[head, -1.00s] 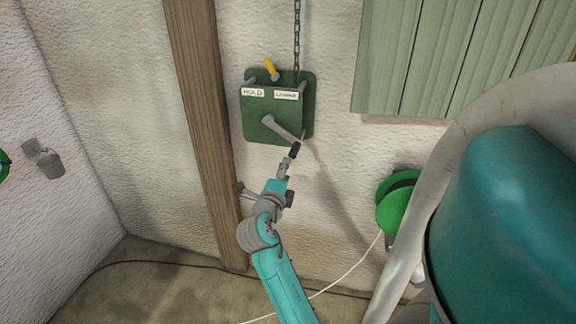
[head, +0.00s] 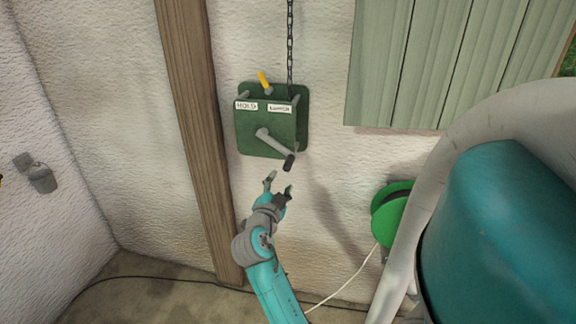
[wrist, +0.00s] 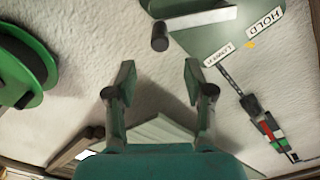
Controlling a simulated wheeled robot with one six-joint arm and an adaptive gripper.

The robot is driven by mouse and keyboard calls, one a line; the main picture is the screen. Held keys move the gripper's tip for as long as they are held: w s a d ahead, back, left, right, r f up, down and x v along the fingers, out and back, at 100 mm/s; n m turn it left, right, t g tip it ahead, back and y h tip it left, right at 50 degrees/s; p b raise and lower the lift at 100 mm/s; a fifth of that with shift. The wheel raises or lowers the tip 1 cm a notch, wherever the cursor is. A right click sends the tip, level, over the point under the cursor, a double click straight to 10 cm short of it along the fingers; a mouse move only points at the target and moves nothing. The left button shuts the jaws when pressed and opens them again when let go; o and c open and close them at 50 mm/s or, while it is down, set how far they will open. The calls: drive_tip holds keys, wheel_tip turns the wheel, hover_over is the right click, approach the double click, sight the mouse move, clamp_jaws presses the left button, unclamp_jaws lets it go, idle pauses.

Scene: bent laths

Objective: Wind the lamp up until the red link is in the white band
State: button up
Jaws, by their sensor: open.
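A green winch box (head: 258,142) hangs on the white wall with HOLD and LOWER labels. Its yellow lever (head: 264,80) leans slightly left, towards HOLD. The grey crank arm (head: 275,143) points down and right and ends in a black handle (head: 289,162). My gripper (head: 279,183) is open and empty just below the handle, apart from it. In the wrist view my gripper (wrist: 158,72) has its fingers spread, with the handle (wrist: 160,38) beyond them. The chain (head: 291,40) rises from the box. A strip with red, white and green parts (wrist: 268,128) lies along it. I cannot make out the red link's exact place. No lamp is visible.
A wooden post (head: 195,130) stands left of the box. A green reel (head: 391,213) with a pale cord is on the wall at right. Green shutter boards (head: 430,70) are at upper right. A grey fitting (head: 38,175) is on the left wall.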

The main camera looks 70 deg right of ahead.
sight(289, 164)
drive_tip(key=d+n, duration=0.2)
drive_tip(key=d, duration=0.1)
drive_tip(key=d+n, duration=0.3)
drive_tip(key=d, duration=0.1)
drive_tip(key=d+n, duration=0.2)
drive_tip(key=d, duration=0.2)
drive_tip(key=shift+w+d, duration=0.1)
drive_tip(key=shift+w, duration=0.3)
drive_tip(key=shift+c, duration=0.3)
clamp_jaws()
